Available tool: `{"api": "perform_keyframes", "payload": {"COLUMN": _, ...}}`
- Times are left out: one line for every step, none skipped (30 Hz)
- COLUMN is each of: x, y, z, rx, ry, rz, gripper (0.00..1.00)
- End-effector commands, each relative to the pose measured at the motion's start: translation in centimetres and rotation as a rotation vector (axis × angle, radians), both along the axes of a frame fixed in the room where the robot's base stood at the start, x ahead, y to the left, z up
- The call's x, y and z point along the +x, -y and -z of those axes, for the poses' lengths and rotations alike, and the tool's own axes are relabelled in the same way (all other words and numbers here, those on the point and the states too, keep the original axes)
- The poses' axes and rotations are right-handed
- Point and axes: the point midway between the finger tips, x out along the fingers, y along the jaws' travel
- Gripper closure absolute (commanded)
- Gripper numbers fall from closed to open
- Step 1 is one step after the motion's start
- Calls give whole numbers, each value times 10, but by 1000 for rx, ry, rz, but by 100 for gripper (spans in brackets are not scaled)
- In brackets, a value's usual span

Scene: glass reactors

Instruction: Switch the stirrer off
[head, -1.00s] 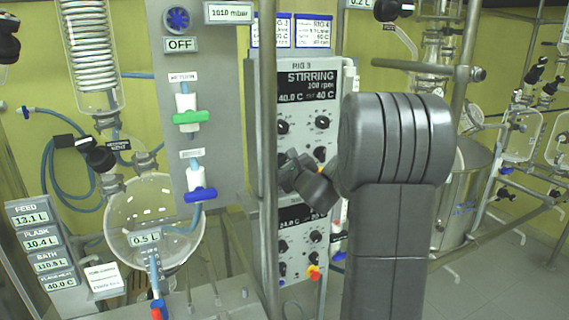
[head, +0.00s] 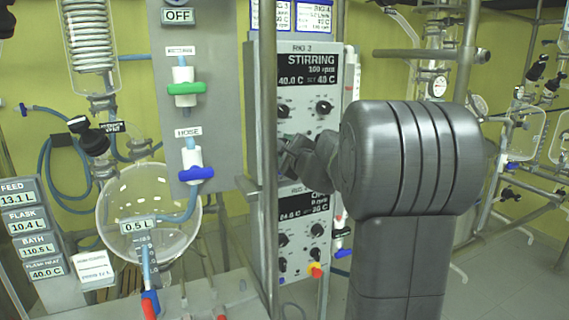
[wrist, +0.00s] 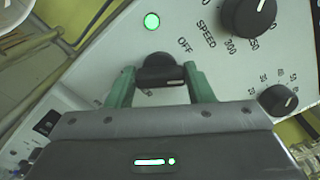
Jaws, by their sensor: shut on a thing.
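A larger speed knob (wrist: 248,16) is at the upper right. In the head view my wrist is in front of the panel and hides the switch.
A second controller (head: 303,238) sits below, its display partly hidden by my arm. A vertical metal post (head: 267,120) stands just left of the panels. A glass flask (head: 150,205) and valves with green and blue handles are further left. More glassware is at the right.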

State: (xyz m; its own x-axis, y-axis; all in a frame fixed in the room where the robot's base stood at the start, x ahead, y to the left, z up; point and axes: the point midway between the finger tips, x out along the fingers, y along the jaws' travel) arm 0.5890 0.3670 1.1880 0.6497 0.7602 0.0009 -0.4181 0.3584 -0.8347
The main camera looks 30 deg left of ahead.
Motion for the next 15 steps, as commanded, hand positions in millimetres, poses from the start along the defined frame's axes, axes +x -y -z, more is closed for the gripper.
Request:
{"api": "perform_keyframes", "payload": {"x": -1, "y": -1, "z": 7, "rx": -29, "ry": 39, "rz": -1, "gripper": 76}}
{"api": "perform_keyframes", "payload": {"x": -1, "y": -1, "z": 7, "rx": -47, "ry": 60, "rz": -1, "gripper": 76}}
{"api": "perform_keyframes", "payload": {"x": -1, "y": -1, "z": 7, "rx": -71, "ry": 88, "rz": -1, "gripper": 76}}
{"api": "perform_keyframes", "payload": {"x": -1, "y": -1, "z": 7, "rx": -90, "ry": 108, "rz": -1, "gripper": 76}}
{"api": "perform_keyframes", "payload": {"x": -1, "y": -1, "z": 7, "rx": -109, "ry": 129, "rz": 0, "gripper": 76}}
{"api": "perform_keyframes", "payload": {"x": -1, "y": -1, "z": 7, "rx": -132, "ry": 157, "rz": -1, "gripper": 76}}
{"api": "perform_keyframes", "payload": {"x": -1, "y": -1, "z": 6, "rx": -149, "ry": 177, "rz": -1, "gripper": 76}}
{"api": "perform_keyframes", "payload": {"x": -1, "y": -1, "z": 6, "rx": -166, "ry": 197, "rz": -1, "gripper": 76}}
{"api": "perform_keyframes", "payload": {"x": -1, "y": -1, "z": 6, "rx": -188, "ry": 222, "rz": -1, "gripper": 76}}
{"api": "perform_keyframes", "payload": {"x": -1, "y": -1, "z": 6, "rx": -204, "ry": 241, "rz": -1, "gripper": 76}}
{"api": "perform_keyframes", "payload": {"x": -1, "y": -1, "z": 6, "rx": -218, "ry": 258, "rz": -1, "gripper": 76}}
{"api": "perform_keyframes", "payload": {"x": -1, "y": -1, "z": 6, "rx": -238, "ry": 281, "rz": 0, "gripper": 76}}
{"api": "perform_keyframes", "payload": {"x": -1, "y": -1, "z": 6, "rx": -253, "ry": 297, "rz": 0, "gripper": 76}}
{"api": "perform_keyframes", "payload": {"x": -1, "y": -1, "z": 6, "rx": -265, "ry": 311, "rz": 0, "gripper": 76}}
{"api": "perform_keyframes", "payload": {"x": -1, "y": -1, "z": 6, "rx": -282, "ry": 331, "rz": 0, "gripper": 76}}
